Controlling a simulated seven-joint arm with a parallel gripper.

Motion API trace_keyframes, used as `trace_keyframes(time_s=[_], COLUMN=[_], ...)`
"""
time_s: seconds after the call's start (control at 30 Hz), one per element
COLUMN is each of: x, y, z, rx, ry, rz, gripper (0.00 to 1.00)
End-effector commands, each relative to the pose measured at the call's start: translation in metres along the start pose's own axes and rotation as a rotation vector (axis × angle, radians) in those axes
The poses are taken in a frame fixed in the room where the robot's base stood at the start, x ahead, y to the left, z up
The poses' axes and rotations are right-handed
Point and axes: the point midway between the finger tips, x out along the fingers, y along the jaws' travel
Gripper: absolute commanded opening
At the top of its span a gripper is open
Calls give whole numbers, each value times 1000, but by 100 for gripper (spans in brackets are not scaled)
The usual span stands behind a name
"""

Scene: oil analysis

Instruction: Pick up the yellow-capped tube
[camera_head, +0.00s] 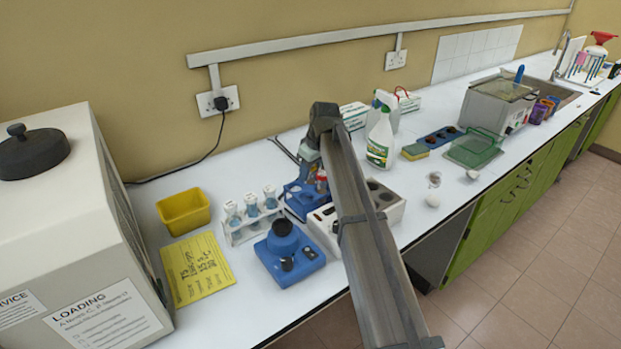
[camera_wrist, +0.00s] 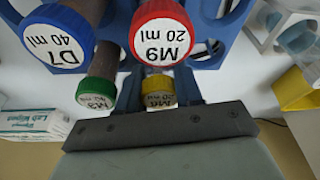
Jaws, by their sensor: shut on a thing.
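The yellow-capped tube (camera_wrist: 159,91) shows in the wrist view, its cap label partly readable as 20 ml. My gripper (camera_wrist: 160,102) is shut on it, with one dark finger on each side of the cap. The tube's body is hidden below the cap. A red-capped tube (camera_wrist: 164,29) marked M9 stands right beside it, with a blue-capped tube (camera_wrist: 53,36) marked D7 and a green-capped tube (camera_wrist: 96,92) to the left. In the head view my arm hides the yellow cap and most of my gripper over the blue rack (camera_head: 296,204).
The blue rack also shows in the wrist view (camera_wrist: 232,32). A white rack of flasks (camera_head: 234,238), a blue device (camera_head: 289,263) and a yellow bin (camera_head: 184,212) stand left. A white block with dark wells (camera_head: 393,213) and a spray bottle (camera_head: 380,140) stand right.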

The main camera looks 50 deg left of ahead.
Motion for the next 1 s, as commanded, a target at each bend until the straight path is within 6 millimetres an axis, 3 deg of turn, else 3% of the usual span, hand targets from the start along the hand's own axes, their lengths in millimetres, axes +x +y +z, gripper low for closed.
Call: trace_keyframes(time_s=[0.27,0.6,1.0], x=[-16,-72,-117], y=[1,1,-7], z=[-5,-21,-38], rx=[0,0,10], ry=[1,1,1], rz=[1,0,3], gripper=[6,6,6])
